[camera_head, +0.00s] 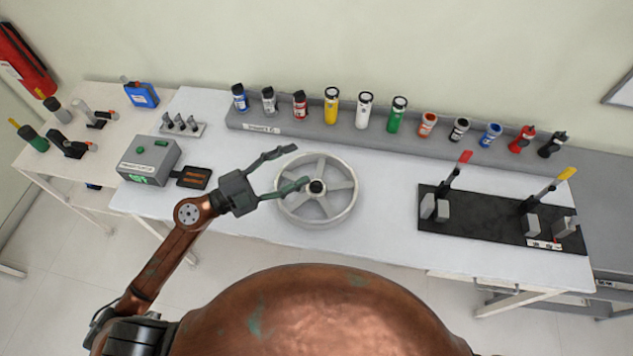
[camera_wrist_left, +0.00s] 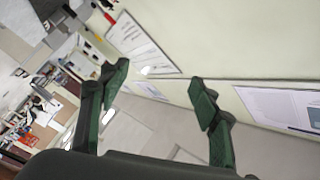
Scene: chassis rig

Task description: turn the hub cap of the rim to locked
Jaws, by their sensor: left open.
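The grey spoked rim (camera_head: 345,212) lies flat on the white table, in the middle of the head view. Its dark hub cap (camera_head: 317,187) sits at the centre; I cannot tell its lock position. My left gripper (camera_head: 302,168) reaches in from the left with its fingers spread. One fingertip appears close beside the hub cap, and the other is over the rim's far left edge; whether they touch anything is unclear. In the left wrist view my open gripper (camera_wrist_left: 160,85) has nothing between its fingers, and the rim is not visible there. My right gripper is not in view.
A grey shelf (camera_head: 380,140) with a row of several cans and bottles runs behind the rim. A grey box (camera_head: 149,160) with green buttons stands left. A black board (camera_head: 480,222) with toggle clamps lies right. Table between rim and board is clear.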

